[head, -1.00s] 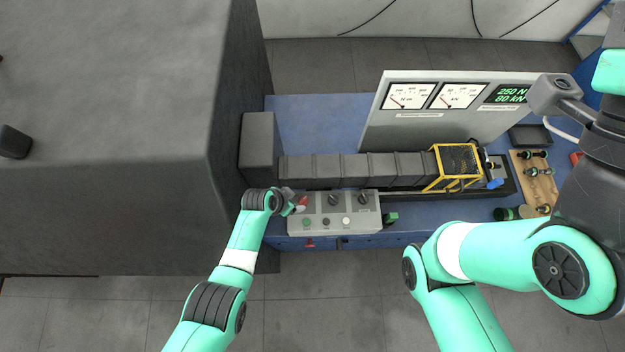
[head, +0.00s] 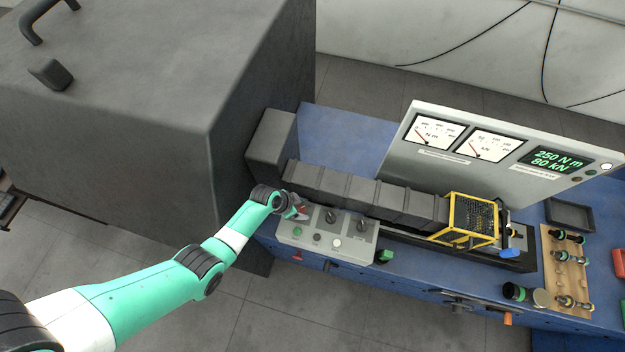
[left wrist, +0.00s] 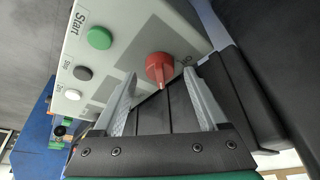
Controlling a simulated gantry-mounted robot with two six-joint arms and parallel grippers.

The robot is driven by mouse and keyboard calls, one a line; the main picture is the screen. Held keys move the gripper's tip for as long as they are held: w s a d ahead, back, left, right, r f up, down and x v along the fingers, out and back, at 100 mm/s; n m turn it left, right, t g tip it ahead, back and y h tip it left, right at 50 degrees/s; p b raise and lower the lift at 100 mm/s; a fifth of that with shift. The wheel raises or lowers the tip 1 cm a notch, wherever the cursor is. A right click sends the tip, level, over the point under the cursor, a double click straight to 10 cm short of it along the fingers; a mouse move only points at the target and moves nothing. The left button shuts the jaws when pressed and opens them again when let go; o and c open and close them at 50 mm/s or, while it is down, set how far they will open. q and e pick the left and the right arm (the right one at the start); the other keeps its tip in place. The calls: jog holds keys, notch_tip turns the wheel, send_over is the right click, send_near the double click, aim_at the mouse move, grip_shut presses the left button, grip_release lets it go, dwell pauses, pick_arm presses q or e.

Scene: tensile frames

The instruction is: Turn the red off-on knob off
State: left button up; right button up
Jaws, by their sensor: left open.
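The red knob (left wrist: 160,68) sits on the grey control box (left wrist: 125,35) in the left wrist view, its pointer toward the gripper. In the head view the knob (head: 301,209) is partly covered by my left gripper (head: 298,212) at the left end of the control box (head: 350,252). My left gripper (left wrist: 162,100) is open, its two fingers on either side below the knob in the wrist picture. I cannot tell whether they touch it. The label beside the knob is mostly hidden. My right gripper is not in view.
A green button (left wrist: 100,38) marked Start and a black button (left wrist: 83,73) are on the same box. Two black knobs (head: 331,216) stand right of the red one. A large dark cabinet (head: 150,150) is at left. A yellow cage (head: 470,219) stands farther right.

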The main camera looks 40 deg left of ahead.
pick_arm(q)
jog(key=shift+f, duration=0.3)
grip_shut()
